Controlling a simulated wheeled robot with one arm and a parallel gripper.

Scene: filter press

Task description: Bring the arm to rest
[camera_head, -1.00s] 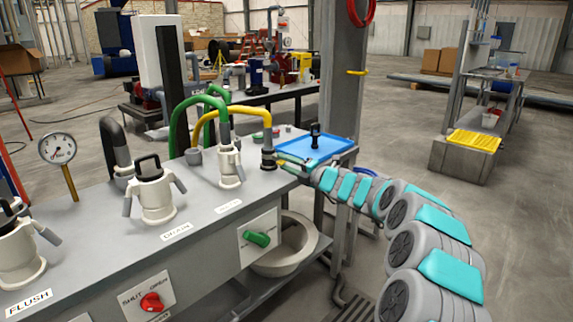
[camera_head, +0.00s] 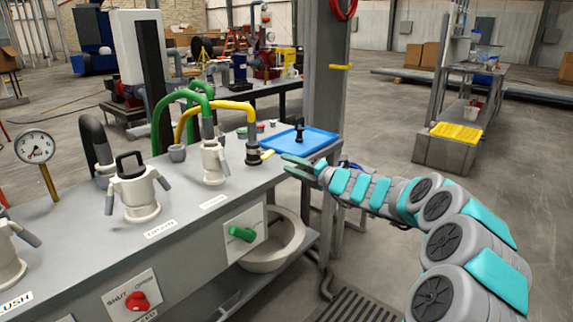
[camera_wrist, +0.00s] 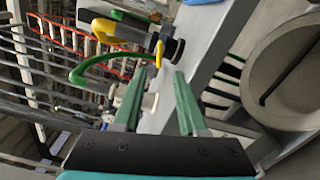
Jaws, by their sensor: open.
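My gripper (camera_head: 292,166) is at the right end of the grey bench, by its edge and just in front of the blue tray (camera_head: 308,140). In the wrist view my gripper (camera_wrist: 166,82) has its two green fingers apart with nothing between them. My arm reaches in from the lower right, bent, with teal pads on its links.
The bench (camera_head: 85,235) carries white couplings (camera_head: 135,190), green and yellow hoses (camera_head: 180,110) and a gauge (camera_head: 35,147). A red knob (camera_head: 137,301) and green knob (camera_head: 242,233) are on its front. A round basin (camera_head: 280,245) sits below. Open floor lies to the right.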

